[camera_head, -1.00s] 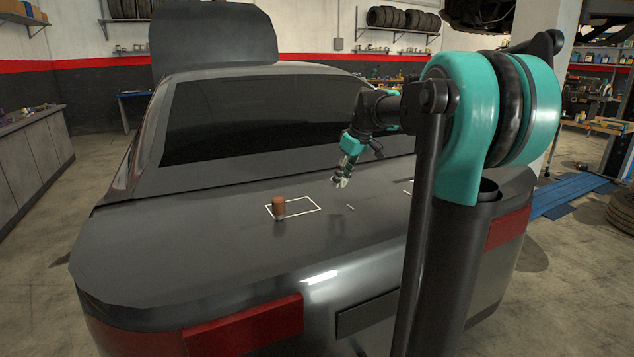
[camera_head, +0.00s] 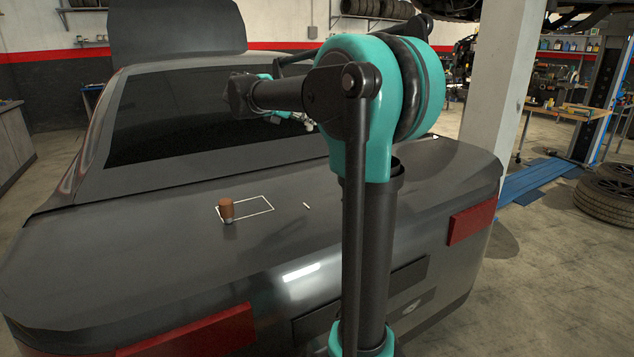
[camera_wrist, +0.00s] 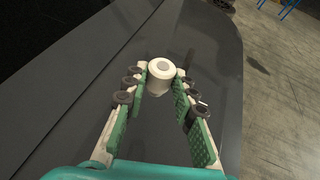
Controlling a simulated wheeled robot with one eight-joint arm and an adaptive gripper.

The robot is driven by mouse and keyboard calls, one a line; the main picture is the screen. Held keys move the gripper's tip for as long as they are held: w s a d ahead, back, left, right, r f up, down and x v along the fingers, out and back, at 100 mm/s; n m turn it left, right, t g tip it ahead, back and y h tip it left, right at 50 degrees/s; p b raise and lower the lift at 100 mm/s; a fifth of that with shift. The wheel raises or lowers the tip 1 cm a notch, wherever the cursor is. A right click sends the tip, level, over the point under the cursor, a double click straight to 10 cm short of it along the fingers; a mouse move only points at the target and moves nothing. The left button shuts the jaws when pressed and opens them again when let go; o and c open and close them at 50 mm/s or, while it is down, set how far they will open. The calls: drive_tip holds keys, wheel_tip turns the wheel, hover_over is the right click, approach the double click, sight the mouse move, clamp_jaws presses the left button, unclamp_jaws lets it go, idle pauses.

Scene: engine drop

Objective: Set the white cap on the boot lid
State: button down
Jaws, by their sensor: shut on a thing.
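The white cap (camera_wrist: 160,72) sits between the fingertips of my gripper (camera_wrist: 161,78) in the wrist view, with a round hole or recess in its top. My gripper is shut on it. In the head view my gripper (camera_head: 304,122) is small and partly hidden behind my own arm, above the far right part of the boot lid. The boot lid (camera_head: 130,245) is a broad dark grey panel below the rear window. In the wrist view the dark lid surface (camera_wrist: 215,75) lies beneath the cap; the gap between them cannot be judged.
A brown cylinder (camera_head: 227,209) stands at the left end of a white outlined rectangle (camera_head: 262,211) on the lid. A small white piece (camera_head: 306,205) lies right of it. The lid's left part is bare.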

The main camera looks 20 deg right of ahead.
wheel_tip(320, 180, down, 19)
drive_tip(key=shift+w+r, duration=0.1)
drive_tip(key=shift+r, duration=0.1)
idle(0.5)
drive_tip(key=c, duration=1.2)
unclamp_jaws()
drive_tip(key=v, duration=1.2)
drive_tip(key=shift+f, duration=0.2)
